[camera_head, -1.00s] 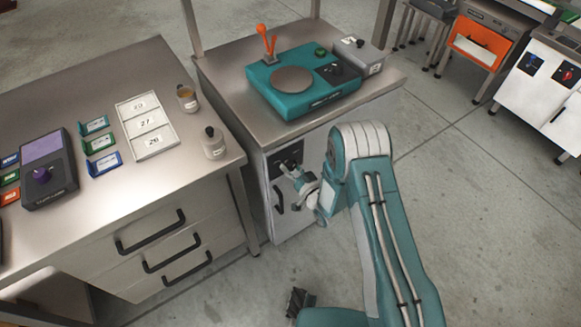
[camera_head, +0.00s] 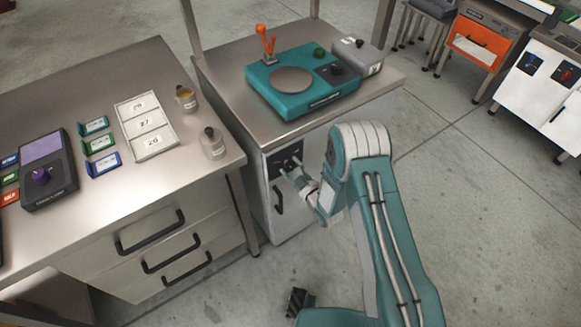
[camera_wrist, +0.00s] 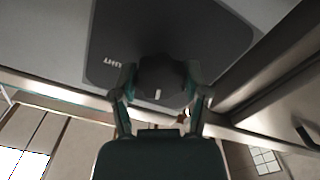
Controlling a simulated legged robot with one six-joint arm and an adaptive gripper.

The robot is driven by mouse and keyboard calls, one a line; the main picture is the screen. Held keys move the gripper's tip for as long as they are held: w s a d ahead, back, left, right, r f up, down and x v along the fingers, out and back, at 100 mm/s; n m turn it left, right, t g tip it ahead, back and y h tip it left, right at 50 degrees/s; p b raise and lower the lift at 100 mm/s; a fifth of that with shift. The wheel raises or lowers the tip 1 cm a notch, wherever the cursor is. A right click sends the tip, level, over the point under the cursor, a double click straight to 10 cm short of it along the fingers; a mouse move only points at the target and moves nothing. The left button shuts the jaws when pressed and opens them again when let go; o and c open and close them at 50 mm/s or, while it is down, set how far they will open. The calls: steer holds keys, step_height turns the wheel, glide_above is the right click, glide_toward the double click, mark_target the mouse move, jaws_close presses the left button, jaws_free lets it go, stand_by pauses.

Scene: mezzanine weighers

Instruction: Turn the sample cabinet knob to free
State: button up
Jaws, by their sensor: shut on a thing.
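The sample cabinet is the white-fronted unit (camera_head: 299,216) under the steel bench top in the head view. Its dark knob panel (camera_head: 282,159) is at the upper part of the door. In the wrist view the black round knob (camera_wrist: 160,78) stands on the dark panel (camera_wrist: 215,38), with a pale mark on its near edge. Lettering shows on the panel to the left of the knob, only partly readable. My gripper (camera_wrist: 161,92) has one finger on each side of the knob and is shut on it. In the head view my gripper (camera_head: 290,171) is at the panel.
A black door handle (camera_head: 278,200) is below the panel. A teal weigher (camera_head: 285,103) with an orange lever stands on the bench top. A steel table with drawers (camera_head: 185,225) is close at left. Open floor (camera_head: 480,235) lies to the right.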

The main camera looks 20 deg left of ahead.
steer(key=n, duration=0.5)
steer(key=shift+f, duration=0.1)
steer(key=shift+s+n, duration=0.1)
steer(key=shift+n, duration=1.6)
steer(key=shift+f+n, duration=0.1)
steer(key=shift+n, duration=0.2)
steer(key=o, duration=1.2)
steer(key=shift+c, duration=0.2)
steer(key=shift+a, duration=0.1)
steer(key=shift+s+d, duration=0.15)
steer(key=shift+d, duration=0.15)
steer(key=v, duration=1.1)
